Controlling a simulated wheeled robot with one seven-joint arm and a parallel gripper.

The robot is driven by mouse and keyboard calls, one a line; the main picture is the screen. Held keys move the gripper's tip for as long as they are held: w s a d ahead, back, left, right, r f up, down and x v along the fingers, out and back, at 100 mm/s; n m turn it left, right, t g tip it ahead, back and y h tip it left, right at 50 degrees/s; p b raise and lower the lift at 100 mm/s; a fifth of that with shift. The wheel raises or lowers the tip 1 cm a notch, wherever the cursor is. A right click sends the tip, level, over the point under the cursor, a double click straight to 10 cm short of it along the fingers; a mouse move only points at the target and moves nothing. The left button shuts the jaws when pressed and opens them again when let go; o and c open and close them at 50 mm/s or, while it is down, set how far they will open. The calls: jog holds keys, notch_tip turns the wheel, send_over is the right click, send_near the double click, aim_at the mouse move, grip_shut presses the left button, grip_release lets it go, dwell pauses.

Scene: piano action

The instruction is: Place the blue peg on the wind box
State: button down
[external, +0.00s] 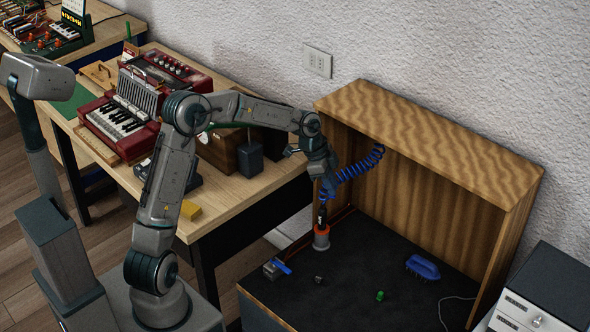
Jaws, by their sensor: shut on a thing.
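My gripper (325,192) is at the end of the arm, pointing down at the left front of the wooden hood, above its dark floor. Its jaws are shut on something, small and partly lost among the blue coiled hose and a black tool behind. I cannot make out a separate blue peg with certainty; blue shows at the fingertips, but it may be hose. I cannot tell for sure which thing is the wind box; a brown wooden box (222,150) stands on the table, partly behind my arm.
The wooden hood (430,125) encloses a dark floor (350,262). On it are a blue brush (423,267), a grey block with a blue part (272,270), a small grey piece (318,280) and a green piece (380,295). An orange-rimmed holder (321,238) stands below my gripper.

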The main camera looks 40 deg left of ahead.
jog(key=s+a+r+n+y+p, duration=0.1)
jog(key=s+a+r+n+p, duration=0.2)
jog(key=a+r, duration=0.5)
jog(key=s+a+r+n+t+y+p, duration=0.1)
jog(key=s+a+r+n+p, duration=0.3)
jog(key=a+r, duration=0.4)
jog(key=s+a+r+n+t+y+p, duration=0.1)
jog(key=s+a+r+n+p, duration=0.2)
jog(key=a+r+n+p, duration=0.2)
jog(key=shift+s+a+r+y+p, duration=0.15)
jog(key=shift+a+r, duration=0.35)
jog(key=shift+a, duration=0.35)
jog(key=shift+s+a+r+y+p, duration=0.1)
jog(key=shift+a+r, duration=0.35)
jog(key=shift+a, duration=0.4)
jog(key=shift+s+a+r+y+p, duration=0.15)
jog(key=shift+a+r, duration=0.35)
jog(key=shift+a, duration=0.7)
jog(key=a+f, duration=0.2)
jog(key=a, duration=0.1)
jog(key=a+f+p, duration=0.1)
jog(key=a+f, duration=0.1)
jog(key=a, duration=0.2)
jog(key=a+f, duration=0.3)
jog(key=a, duration=0.1)
jog(key=shift+a+p, duration=0.1)
jog(key=shift+p, duration=0.3)
jog(key=shift+f+p, duration=0.3)
jog(key=shift+f, duration=1.65)
